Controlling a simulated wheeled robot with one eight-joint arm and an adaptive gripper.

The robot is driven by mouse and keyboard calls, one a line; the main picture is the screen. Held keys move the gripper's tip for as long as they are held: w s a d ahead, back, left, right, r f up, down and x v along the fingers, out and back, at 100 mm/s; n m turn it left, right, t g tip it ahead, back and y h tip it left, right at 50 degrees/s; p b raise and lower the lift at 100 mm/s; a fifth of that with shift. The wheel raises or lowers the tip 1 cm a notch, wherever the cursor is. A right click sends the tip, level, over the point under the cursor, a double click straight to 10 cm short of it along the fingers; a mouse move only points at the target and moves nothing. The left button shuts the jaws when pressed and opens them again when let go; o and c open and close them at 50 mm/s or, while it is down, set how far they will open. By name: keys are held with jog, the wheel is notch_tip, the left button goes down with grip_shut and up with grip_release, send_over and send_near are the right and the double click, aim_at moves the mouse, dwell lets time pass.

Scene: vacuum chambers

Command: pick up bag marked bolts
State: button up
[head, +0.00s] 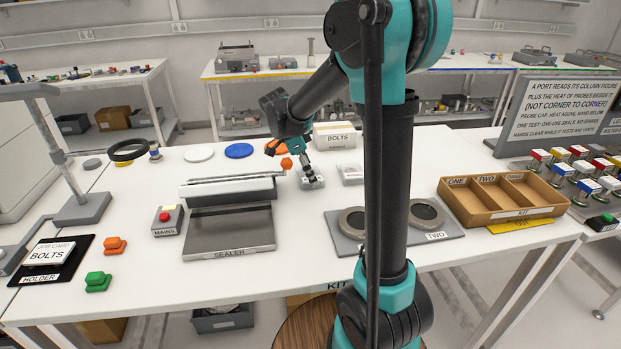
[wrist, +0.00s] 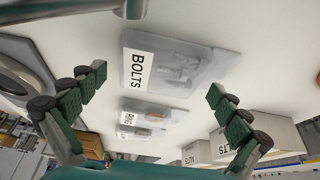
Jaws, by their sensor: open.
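The clear bag marked BOLTS (wrist: 190,68) lies flat on the white table in the wrist view, with grey pieces inside. My gripper (wrist: 157,82) is open and empty, its green-padded fingers on either side of the bag's place in the picture. Whether the fingers touch the bag cannot be told. In the head view my gripper (head: 311,177) points down at the table, right of the sealer, and mostly covers what lies under it.
Two more labelled bags lie beside it; the nearer one (wrist: 158,117) has reddish contents. White boxes, one marked BOLTS (head: 336,134), stand behind. The sealer (head: 228,233) is left, round port plates (head: 390,243) front right, a kit tray (head: 505,214) further right.

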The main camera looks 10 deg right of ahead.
jog(key=shift+c, duration=0.6)
jog(key=c, duration=1)
jog(key=shift+r, duration=0.1)
